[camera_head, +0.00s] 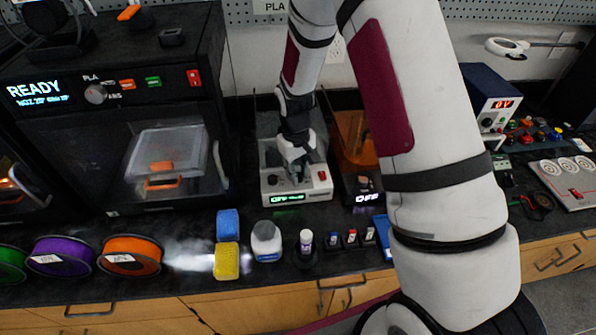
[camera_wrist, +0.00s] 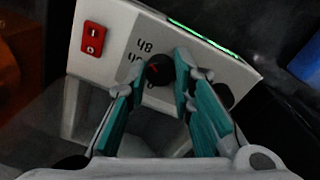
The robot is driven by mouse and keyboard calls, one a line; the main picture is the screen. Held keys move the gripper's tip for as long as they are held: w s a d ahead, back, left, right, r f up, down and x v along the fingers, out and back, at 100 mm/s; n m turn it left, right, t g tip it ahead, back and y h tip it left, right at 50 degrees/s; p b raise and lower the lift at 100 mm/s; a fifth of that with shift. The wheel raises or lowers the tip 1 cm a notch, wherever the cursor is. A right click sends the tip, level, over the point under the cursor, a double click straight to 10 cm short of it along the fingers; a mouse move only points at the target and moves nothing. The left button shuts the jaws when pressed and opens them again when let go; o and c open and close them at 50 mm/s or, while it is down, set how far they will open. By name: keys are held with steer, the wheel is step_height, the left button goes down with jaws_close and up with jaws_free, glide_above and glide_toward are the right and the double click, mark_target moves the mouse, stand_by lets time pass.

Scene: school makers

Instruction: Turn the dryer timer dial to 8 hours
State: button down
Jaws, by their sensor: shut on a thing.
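The dryer (camera_head: 318,190) is a white box with a green-lit display and a red switch on its front, at the middle of the bench. In the wrist view its white panel (camera_wrist: 120,40) appears turned over, with "8h" and other partly hidden hour marks. The timer dial (camera_wrist: 158,72) is a round black knob with a red pointer line; I cannot tell which mark it points to. My gripper (camera_wrist: 160,70) is shut on the dial, one teal-padded finger on each side. In the head view my gripper (camera_head: 298,176) hides the dial.
A second black knob (camera_wrist: 224,95) sits beside the right finger. An orange-lidded machine (camera_head: 356,140) stands close right of the dryer. The black printer enclosure (camera_head: 120,110) is at left. Bottles, a sponge (camera_head: 227,260) and filament spools (camera_head: 131,256) line the bench front.

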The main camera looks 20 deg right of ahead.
steer(key=c, duration=1.4)
jaws_free()
steer(key=shift+a, duration=0.1)
steer(key=shift+o, duration=0.2)
step_height(320, 180, up, 12)
steer(key=shift+a, duration=0.2)
